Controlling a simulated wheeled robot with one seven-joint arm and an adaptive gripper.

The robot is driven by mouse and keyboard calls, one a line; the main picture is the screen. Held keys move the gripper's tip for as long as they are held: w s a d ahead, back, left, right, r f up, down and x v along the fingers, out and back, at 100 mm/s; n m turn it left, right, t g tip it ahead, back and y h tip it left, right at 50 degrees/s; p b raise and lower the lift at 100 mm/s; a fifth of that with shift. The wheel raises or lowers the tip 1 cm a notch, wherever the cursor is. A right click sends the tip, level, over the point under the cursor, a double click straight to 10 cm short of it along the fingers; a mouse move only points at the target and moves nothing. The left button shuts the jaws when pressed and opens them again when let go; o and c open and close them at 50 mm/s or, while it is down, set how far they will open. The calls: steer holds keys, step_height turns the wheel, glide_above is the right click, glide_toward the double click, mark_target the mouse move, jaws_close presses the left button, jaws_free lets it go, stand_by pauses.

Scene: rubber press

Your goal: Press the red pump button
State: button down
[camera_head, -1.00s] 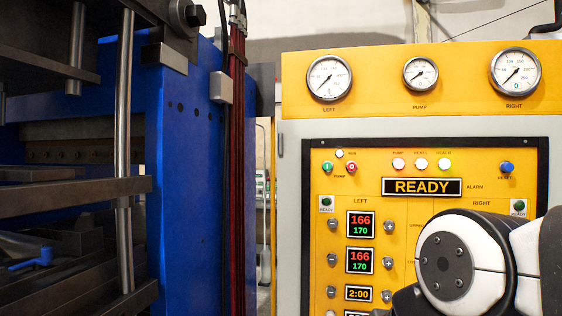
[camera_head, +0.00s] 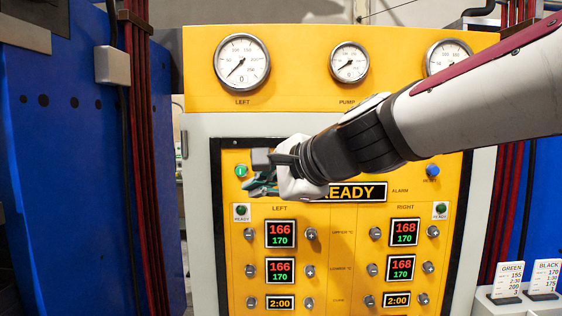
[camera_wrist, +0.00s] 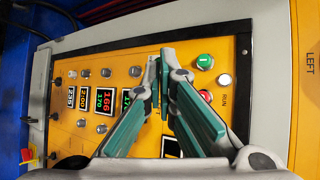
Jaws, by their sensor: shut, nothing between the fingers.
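The red pump button (camera_wrist: 206,96) shows in the wrist view as a small disc on the yellow panel, partly covered by a finger. In the head view it is hidden behind my gripper. The green pump button (camera_wrist: 205,61) is beside it, and also shows in the head view (camera_head: 241,171) just left of my gripper. My gripper (camera_head: 250,188) is in front of the panel's upper left, its fingers pointing left. In the wrist view its teal fingers (camera_wrist: 160,58) are together and empty. I cannot tell whether they touch the panel.
The READY display (camera_head: 352,192) is partly behind my gripper. A white RUN lamp (camera_wrist: 225,79) sits beside the pump buttons. Gauges (camera_head: 242,61) line the top. Blue press frames stand on both sides, and recipe cards (camera_head: 508,279) stand at lower right.

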steer(key=shift+w+d+r+m, duration=0.3)
steer(key=shift+w+r+m, duration=0.1)
steer(key=shift+w, duration=0.15)
steer(key=w+b, duration=0.1)
steer(key=w, duration=0.7)
steer(key=shift+w+d+b, duration=0.2)
steer(key=shift+w+b, duration=0.1)
steer(key=shift+w, duration=0.1)
stand_by(1.2)
steer(key=shift+w, duration=0.4)
steer(key=shift+w+d, duration=0.1)
steer(key=shift+w, duration=0.8)
stand_by(1.0)
steer(key=shift+s, duration=1.35)
